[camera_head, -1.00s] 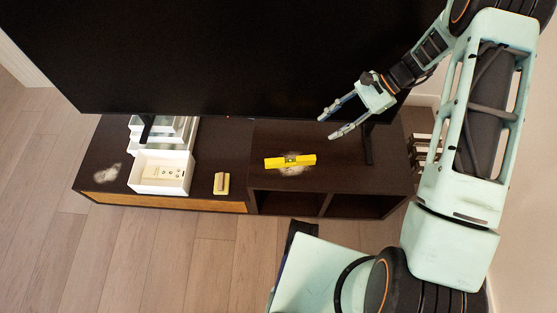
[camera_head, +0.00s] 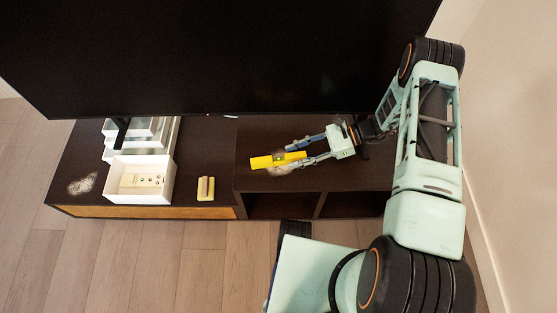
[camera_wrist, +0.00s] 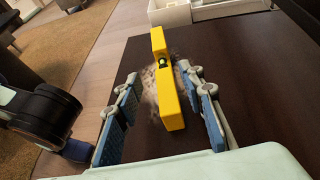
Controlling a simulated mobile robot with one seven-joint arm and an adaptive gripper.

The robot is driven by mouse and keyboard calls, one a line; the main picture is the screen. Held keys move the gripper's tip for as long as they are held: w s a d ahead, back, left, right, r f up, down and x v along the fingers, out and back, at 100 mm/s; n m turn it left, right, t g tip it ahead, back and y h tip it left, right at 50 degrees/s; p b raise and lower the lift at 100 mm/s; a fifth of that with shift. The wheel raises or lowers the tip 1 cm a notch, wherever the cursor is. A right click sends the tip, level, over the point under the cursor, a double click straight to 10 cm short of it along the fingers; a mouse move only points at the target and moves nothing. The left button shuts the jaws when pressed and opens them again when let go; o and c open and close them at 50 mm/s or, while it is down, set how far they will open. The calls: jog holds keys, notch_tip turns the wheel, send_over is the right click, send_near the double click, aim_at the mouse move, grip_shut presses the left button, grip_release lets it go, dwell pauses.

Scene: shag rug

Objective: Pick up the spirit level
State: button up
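The yellow spirit level (camera_head: 268,161) lies on the dark TV cabinet, on top of a pale fuzzy patch. In the wrist view the spirit level (camera_wrist: 166,88) runs lengthwise away from me, with a dark vial window near its middle. My gripper (camera_head: 287,157) is low at the right end of the level. In the wrist view my gripper (camera_wrist: 160,95) is open, with one finger on each side of the level's near part. I see gaps between the fingers and the level there. The near end shows between the fingers, and I cannot tell the exact fingertip height.
A white box (camera_head: 141,190) with a pale item inside and a small yellow-brown object (camera_head: 206,188) stand left on the cabinet (camera_head: 222,150). A large black TV screen (camera_head: 220,60) rises just behind the level. Another pale fuzzy patch (camera_head: 82,185) lies far left.

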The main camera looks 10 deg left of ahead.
aim_at(285, 158)
jog(key=x, duration=0.2)
jog(key=b+x, duration=0.1)
jog(key=x, duration=0.2)
jog(key=shift+w+a+f, duration=0.15)
jog(key=shift+a, duration=0.1)
grip_shut()
